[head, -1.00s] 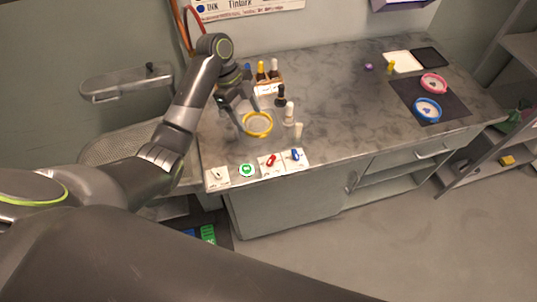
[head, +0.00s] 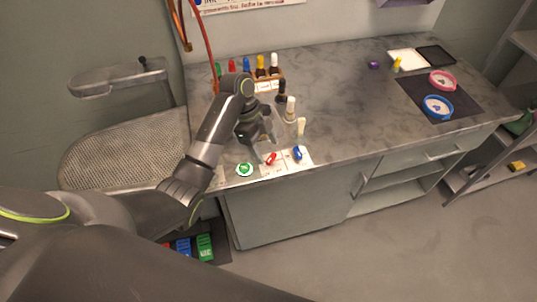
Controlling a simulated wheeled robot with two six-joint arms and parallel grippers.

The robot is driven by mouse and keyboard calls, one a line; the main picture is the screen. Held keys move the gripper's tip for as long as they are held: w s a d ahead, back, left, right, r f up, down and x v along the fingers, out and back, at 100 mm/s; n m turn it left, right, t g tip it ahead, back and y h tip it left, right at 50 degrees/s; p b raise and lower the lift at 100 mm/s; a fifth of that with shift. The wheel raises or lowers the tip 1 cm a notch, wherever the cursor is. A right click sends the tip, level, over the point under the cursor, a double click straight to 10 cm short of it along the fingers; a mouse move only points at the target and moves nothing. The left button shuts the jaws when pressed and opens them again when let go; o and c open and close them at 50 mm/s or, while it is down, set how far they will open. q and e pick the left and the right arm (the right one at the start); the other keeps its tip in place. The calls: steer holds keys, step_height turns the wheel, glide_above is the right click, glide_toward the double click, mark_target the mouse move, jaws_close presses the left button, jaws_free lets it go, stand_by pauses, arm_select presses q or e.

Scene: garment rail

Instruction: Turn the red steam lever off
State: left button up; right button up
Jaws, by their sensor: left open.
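The small red lever (head: 271,158) sits on a white plate at the front edge of the grey counter, between a green round button (head: 245,169) and a blue lever (head: 299,153). My left gripper (head: 266,148) is open and empty, pointing down just above and behind the red lever. Its fingertips look close to the lever; whether they touch it I cannot tell. My left wrist hides the yellow ring and most of the white switch plate at the left. My right gripper is out of view.
Pale and dark bottles (head: 290,108) stand close right of my left gripper. A rack of coloured bottles (head: 268,84) is behind it. A red hose (head: 206,45) hangs at the back left. The middle of the counter (head: 345,100) is clear.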

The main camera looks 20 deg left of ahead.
mark_target(271, 160)
arm_select(q)
steer(key=shift+x, duration=1.35)
steer(key=shift+c, duration=0.3)
steer(key=shift+p, duration=0.3)
steer(key=c, duration=0.9)
